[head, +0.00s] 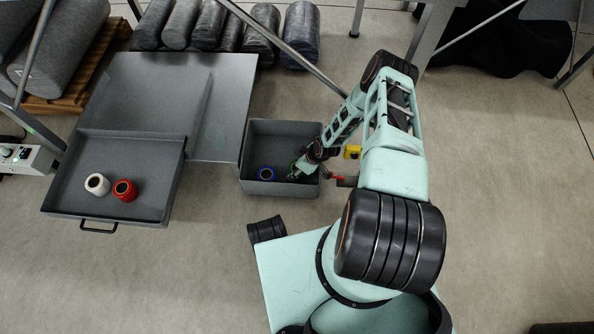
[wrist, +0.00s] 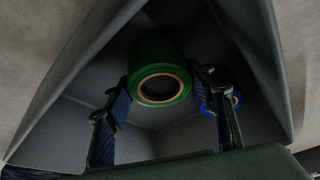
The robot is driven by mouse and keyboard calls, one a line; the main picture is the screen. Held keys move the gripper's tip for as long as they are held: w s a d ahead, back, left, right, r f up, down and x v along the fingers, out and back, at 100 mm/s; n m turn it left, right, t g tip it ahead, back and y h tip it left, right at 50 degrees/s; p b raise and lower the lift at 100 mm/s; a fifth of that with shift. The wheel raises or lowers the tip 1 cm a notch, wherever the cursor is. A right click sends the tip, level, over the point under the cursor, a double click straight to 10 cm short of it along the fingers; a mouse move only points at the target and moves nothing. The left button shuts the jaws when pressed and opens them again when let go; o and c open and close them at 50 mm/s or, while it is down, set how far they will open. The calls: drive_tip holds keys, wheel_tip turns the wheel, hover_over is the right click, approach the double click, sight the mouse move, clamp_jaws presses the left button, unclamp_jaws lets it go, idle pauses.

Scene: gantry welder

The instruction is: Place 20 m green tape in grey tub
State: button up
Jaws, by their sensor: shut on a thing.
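The green tape roll (wrist: 158,52) is between the fingers of my gripper (wrist: 165,92) in the wrist view, its open core facing the camera. My gripper is shut on it. In the head view my gripper (head: 296,173) reaches down inside the grey tub (head: 258,187), towards its right side. Only a sliver of green shows there, the rest hidden by my gripper. The tub's walls (wrist: 75,65) surround the roll in the wrist view. I cannot tell whether the roll touches the tub floor.
A blue tape roll (head: 266,174) lies in the tub, left of my gripper. A grey tray (head: 148,198) at the left holds a white roll (head: 97,184) and a red roll (head: 125,190). A yellow object (head: 352,152) and a red-handled item (head: 345,181) are right of the tub.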

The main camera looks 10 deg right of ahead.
drive_tip(key=shift+f, duration=0.7)
drive_tip(key=shift+f, duration=0.1)
drive_tip(key=o, duration=1.4)
drive_tip(key=shift+p+v, duration=4.1)
drive_tip(key=shift+v, duration=2)
